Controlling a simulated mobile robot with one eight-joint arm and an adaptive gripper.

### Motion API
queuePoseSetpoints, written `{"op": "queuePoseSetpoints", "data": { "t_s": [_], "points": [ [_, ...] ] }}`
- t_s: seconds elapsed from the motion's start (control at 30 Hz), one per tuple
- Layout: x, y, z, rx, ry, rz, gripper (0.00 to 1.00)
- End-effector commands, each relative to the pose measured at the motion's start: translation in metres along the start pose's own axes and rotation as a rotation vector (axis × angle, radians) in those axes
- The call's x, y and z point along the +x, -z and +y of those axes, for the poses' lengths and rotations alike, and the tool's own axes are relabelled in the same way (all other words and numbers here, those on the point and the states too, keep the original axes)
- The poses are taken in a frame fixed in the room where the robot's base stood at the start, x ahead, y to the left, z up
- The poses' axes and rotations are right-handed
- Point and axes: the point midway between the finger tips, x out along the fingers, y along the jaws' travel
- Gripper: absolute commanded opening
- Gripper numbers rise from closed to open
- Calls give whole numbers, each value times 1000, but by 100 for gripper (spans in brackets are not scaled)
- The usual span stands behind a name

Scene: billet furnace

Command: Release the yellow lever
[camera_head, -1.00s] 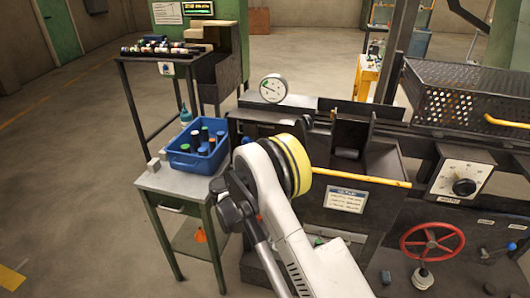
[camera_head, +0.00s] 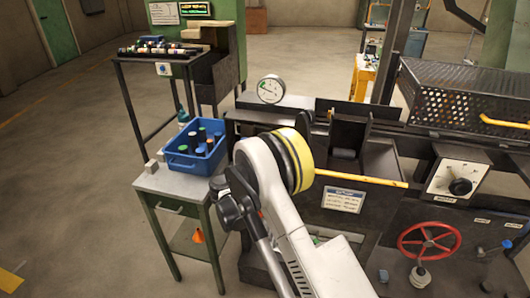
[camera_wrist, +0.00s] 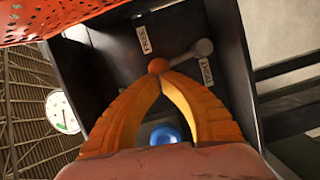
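In the wrist view, the yellow lever's ball knob (camera_wrist: 158,66) looks orange and sits at the tips of my gripper's orange fingers (camera_wrist: 159,74). The fingers are drawn together at the knob, with a gap between them lower down; they look closed on it. A grey rod with a round grey end (camera_wrist: 203,47) runs right from the knob. Small white labels stand on the dark panel behind. In the head view, my wrist, with a yellow ring, hides the gripper's fingers and most of the lever area.
A round gauge (camera_head: 270,89) stands behind my wrist. A yellow bar (camera_head: 360,179) crosses the machine front. A perforated dark basket (camera_head: 465,100), a red handwheel (camera_head: 429,240) and a dial box (camera_head: 458,182) are at right. A blue crate (camera_head: 180,164) of bottles stands left on a small table.

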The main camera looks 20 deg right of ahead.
Motion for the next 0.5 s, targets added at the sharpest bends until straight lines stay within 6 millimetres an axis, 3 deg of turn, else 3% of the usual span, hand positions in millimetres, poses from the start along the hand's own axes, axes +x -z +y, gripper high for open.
{"op": "queuePoseSetpoints", "data": {
  "t_s": [0.5],
  "points": [
    [1, -2, 2, 60, 18, 0, 0]
  ]
}}
